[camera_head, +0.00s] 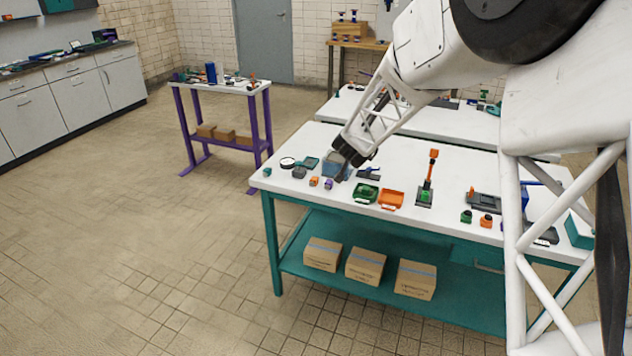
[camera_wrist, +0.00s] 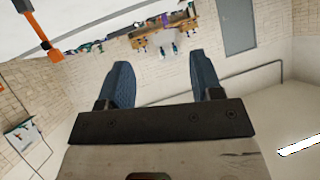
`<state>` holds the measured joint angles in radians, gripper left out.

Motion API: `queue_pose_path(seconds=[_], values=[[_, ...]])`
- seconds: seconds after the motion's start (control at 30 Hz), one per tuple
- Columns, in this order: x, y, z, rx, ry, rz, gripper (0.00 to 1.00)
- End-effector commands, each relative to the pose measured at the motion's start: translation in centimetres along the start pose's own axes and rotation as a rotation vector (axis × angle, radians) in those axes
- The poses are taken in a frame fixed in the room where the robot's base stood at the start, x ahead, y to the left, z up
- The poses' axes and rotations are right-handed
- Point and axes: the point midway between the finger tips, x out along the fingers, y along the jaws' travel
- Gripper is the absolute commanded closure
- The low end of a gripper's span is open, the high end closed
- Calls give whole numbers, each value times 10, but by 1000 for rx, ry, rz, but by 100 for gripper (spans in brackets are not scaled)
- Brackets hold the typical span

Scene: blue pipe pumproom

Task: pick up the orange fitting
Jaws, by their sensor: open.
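A small orange fitting (camera_head: 314,182) sits near the front left edge of the white tabletop, between a grey piece (camera_head: 299,172) and a purple piece (camera_head: 328,184). Another small orange piece (camera_head: 486,221) stands farther right beside a green one (camera_head: 466,216); I cannot tell which the task names. My gripper (camera_head: 337,166) is above the left part of the table, just behind and right of the left orange fitting. In the wrist view, the blue fingers of my gripper (camera_wrist: 163,80) are spread apart with nothing between them. Neither small orange piece can be made out there.
A green tray (camera_head: 366,193) and an orange tray (camera_head: 391,199) lie at the front edge. An upright orange-topped post (camera_head: 427,180) stands right of them and also shows in the wrist view (camera_wrist: 38,32). A second white table is behind.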

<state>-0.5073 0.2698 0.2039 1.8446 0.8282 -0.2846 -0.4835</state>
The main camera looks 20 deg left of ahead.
Motion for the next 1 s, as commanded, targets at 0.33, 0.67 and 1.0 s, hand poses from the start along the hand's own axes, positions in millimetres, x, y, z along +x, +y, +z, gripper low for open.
queue_pose_path(seconds=[0.33,0.67,1.0], values=[[76,-56,47,-12,74,80,40],[136,-103,106,-35,135,181,40],[165,-130,149,-55,169,254,40]])
